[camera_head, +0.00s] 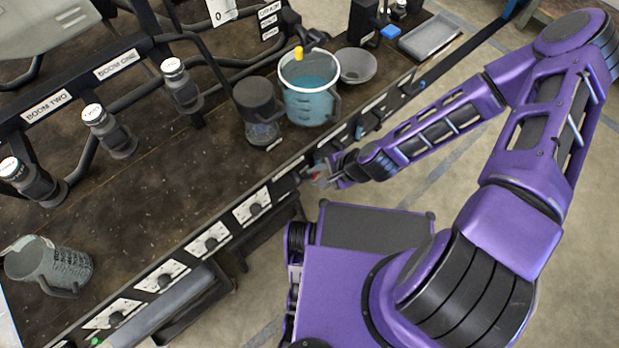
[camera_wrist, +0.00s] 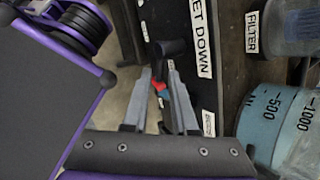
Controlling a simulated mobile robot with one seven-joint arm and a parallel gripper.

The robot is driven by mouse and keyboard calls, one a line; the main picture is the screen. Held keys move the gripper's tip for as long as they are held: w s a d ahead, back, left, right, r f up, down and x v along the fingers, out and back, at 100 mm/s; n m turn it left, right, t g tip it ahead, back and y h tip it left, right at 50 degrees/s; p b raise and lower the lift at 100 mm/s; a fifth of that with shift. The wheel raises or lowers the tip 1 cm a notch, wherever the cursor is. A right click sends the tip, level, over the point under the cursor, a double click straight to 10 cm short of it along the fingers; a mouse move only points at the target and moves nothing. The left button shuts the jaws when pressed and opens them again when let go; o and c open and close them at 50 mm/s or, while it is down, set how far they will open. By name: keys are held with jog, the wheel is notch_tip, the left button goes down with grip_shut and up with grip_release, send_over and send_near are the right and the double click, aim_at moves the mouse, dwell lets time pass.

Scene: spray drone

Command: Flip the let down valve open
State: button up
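The let down valve (camera_wrist: 160,88) shows in the wrist view as a small red and black fitting beside the white "LET DOWN" label (camera_wrist: 201,38). A black part of it lies just beyond my fingertips. My gripper (camera_wrist: 160,72) has its two grey fingers apart, with the red part in the gap between them. I cannot tell whether either finger touches it. In the head view my gripper (camera_head: 318,174) is at the bench's front edge, with a bit of red at its tips. The valve's handle position is not clear.
The dark bench (camera_head: 180,200) has a front panel with several knobs (camera_head: 211,243). A bucket of blue liquid (camera_head: 309,90), a filter jar (camera_head: 258,112) and a grey bowl (camera_head: 356,66) stand close behind the gripper. The floor right of the bench is clear around my arm.

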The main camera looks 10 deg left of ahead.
aim_at(308, 178)
jog(key=shift+x, duration=1.8)
grip_shut()
